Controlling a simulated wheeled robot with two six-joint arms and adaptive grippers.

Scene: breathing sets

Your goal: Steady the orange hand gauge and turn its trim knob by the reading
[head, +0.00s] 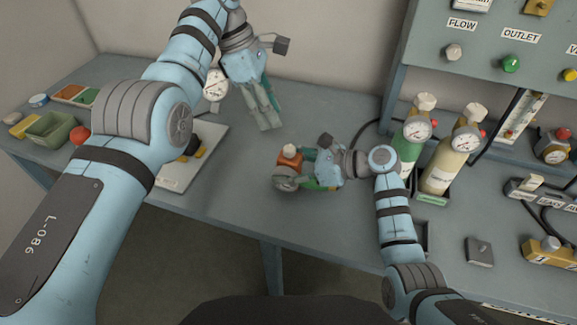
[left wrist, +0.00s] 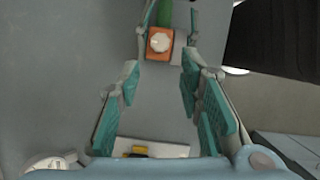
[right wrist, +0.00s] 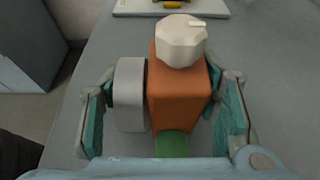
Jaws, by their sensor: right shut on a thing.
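The orange hand gauge (head: 289,162) has an orange body, a pale trim knob on top and a grey round dial housing on its side. My right gripper (right wrist: 165,118) is shut on it, fingers on both sides; part of a green handle shows below the body. In the right wrist view the trim knob (right wrist: 181,40) faces up with a small pointer mark. The dial's reading is hidden there and too small in the head view. My left gripper (head: 265,118) is open and empty, above and behind the gauge, apart from it. The knob also shows in the left wrist view (left wrist: 160,42).
A pale board (head: 180,178) with a black and yellow item lies left. Green and tan cylinders (head: 437,172) with gauges stand at right. A green bin (head: 50,129) and a red ball (head: 80,135) are far left. The bench between board and cylinders looks mostly clear.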

